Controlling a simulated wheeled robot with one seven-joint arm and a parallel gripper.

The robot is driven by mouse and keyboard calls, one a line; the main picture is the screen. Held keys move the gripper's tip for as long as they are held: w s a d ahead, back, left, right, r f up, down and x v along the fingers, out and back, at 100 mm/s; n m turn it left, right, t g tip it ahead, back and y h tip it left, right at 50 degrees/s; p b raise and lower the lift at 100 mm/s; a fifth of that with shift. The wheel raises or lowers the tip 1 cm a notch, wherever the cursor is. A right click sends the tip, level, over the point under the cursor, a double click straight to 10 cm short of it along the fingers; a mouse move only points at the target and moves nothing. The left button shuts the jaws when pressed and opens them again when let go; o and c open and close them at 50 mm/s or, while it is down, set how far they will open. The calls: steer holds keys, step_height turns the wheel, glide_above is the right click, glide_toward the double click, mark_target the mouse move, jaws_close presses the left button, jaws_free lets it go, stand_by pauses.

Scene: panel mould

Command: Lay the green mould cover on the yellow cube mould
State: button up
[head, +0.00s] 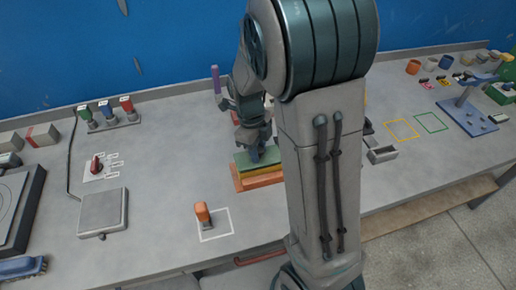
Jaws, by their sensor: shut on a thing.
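The green mould cover (243,159) is a flat green block in the middle of the table, partly hidden by my gripper and arm. My gripper (258,153) points down and is shut on the green cover from above. Directly below is the yellow cube mould (247,173), a yellow layer over an orange base (259,183). The cover appears level and over the yellow mould. I cannot tell whether they touch or a small gap is left. My upper arm hides the area to the right of the stack.
An orange-handled tool (203,213) stands in a white outline in front. A grey box (103,211) and a red switch (97,165) are to the left. A purple upright (216,80) is behind my gripper. A grey tray (382,154) is to the right.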

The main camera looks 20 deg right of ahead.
steer(key=shift+f+b, duration=0.3)
steer(key=shift+f, duration=0.25)
steer(key=o, duration=1)
steer(key=shift+c, duration=0.2)
steer(key=shift+r, duration=0.15)
steer(key=shift+r+p, duration=0.3)
steer(key=shift+p, duration=0.05)
step_height(320, 180, up, 12)
steer(key=w+a, duration=0.1)
steer(key=s+n+t, duration=0.2)
steer(key=s+n, duration=0.5)
steer(key=n, duration=0.6)
steer(key=s+n+t+y, duration=0.1)
steer(key=s+n+t, duration=0.1)
steer(key=s+n, duration=0.6)
steer(key=d+n, duration=0.1)
steer(key=n, duration=0.5)
steer(key=shift+s+r, duration=0.25)
steer(key=shift+r, duration=0.1)
